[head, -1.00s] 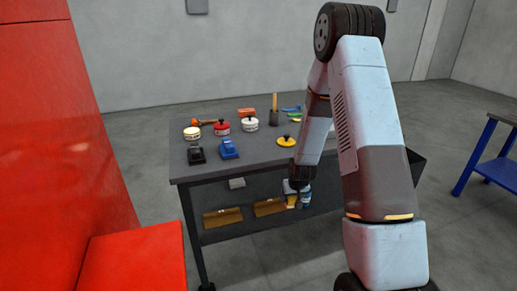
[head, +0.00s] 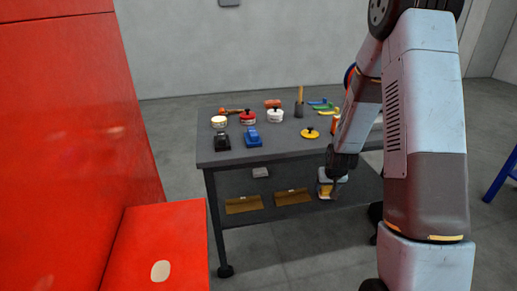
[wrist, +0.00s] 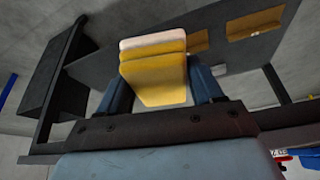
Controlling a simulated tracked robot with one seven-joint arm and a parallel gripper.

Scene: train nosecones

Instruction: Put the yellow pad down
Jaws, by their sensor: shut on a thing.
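The yellow pad (wrist: 157,78) is a block with a pale layer at its far end, and it fills the space between the fingers of my gripper (wrist: 160,90) in the wrist view. In the head view my gripper (head: 326,188) hangs at the front right of the dark workbench, below the level of its top. The yellow pad (head: 325,191) shows there at its lower end, clear of the tabletop. A round yellow disc with a black knob (head: 310,132) lies on the workbench top (head: 290,150).
The workbench holds a black tool (head: 222,141), a blue tool (head: 252,137), red (head: 248,118) and white (head: 275,116) knobbed pots and a brush holder (head: 299,109). Brown pieces (head: 243,204) lie on the lower shelf. A red body with a pale oval spot (head: 160,271) stands left.

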